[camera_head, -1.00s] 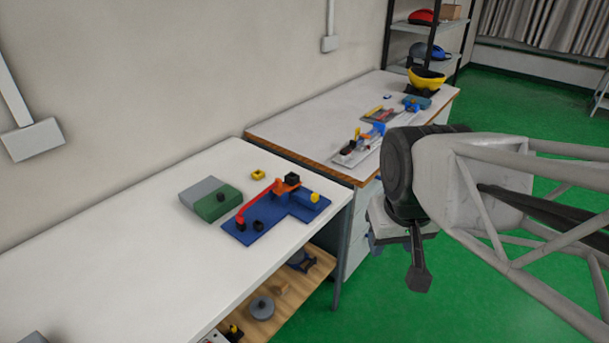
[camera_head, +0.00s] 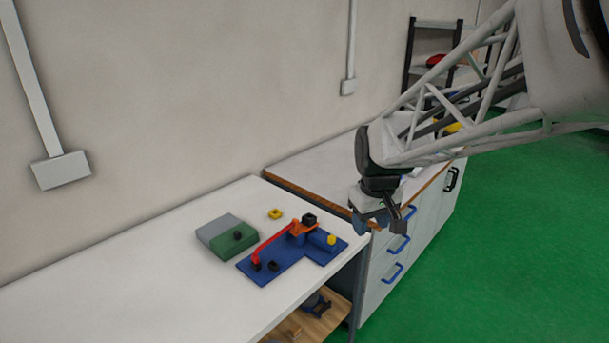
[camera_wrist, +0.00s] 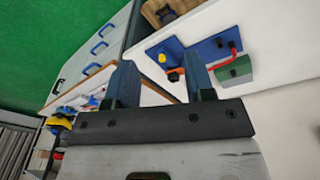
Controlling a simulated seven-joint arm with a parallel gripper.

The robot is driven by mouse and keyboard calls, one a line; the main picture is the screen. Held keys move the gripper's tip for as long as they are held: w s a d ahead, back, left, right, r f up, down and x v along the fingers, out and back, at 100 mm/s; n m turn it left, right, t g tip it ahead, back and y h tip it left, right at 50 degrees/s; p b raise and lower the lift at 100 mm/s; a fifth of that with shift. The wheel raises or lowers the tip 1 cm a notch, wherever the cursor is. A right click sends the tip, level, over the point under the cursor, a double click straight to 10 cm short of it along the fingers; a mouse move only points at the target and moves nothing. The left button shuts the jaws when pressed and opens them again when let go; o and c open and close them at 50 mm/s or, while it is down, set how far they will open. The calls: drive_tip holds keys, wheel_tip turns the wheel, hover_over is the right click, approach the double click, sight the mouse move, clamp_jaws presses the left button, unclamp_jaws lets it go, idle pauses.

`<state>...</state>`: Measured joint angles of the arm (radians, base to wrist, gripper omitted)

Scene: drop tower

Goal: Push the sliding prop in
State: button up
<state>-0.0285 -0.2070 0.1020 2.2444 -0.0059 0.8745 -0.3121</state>
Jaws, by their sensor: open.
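The drop tower assembly stands on the white table. It has a blue base (camera_head: 262,273), a red bar (camera_head: 273,241), an orange piece (camera_head: 297,229) with a black block (camera_head: 310,219), and a yellow knob (camera_head: 331,239) on a raised blue part. I cannot tell for sure which part is the sliding prop. The blue base (camera_wrist: 207,50) and yellow knob (camera_wrist: 162,58) also show in the wrist view, beyond the fingers. My gripper (camera_head: 380,226) is open and empty, in the air to the right of the assembly, apart from it. Its two fingers (camera_wrist: 161,80) show wide apart.
A grey and green block (camera_head: 225,235) lies left of the base, and a small yellow square piece (camera_head: 275,213) lies behind it. A second bench (camera_head: 320,172) with blue-handled drawers (camera_head: 397,247) stands beyond. The table's left part is clear.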

drive_tip(key=w+a+f+n, duration=0.1)
drive_tip(key=w+f, duration=0.3)
drive_tip(key=w, duration=0.3)
drive_tip(key=w+a+f+n, duration=0.1)
drive_tip(key=w+f+n, duration=0.15)
drive_tip(key=w, duration=0.45)
drive_tip(key=n+g, duration=0.1)
drive_tip(key=n, duration=0.1)
hover_over(332, 236)
drive_tip(key=shift+m, duration=0.25)
wheel_tip(332, 236, down, 11)
drive_tip(key=shift+f, duration=0.1)
drive_tip(key=shift+f, duration=3.9)
drive_tip(key=shift+c, duration=0.3)
clamp_jaws()
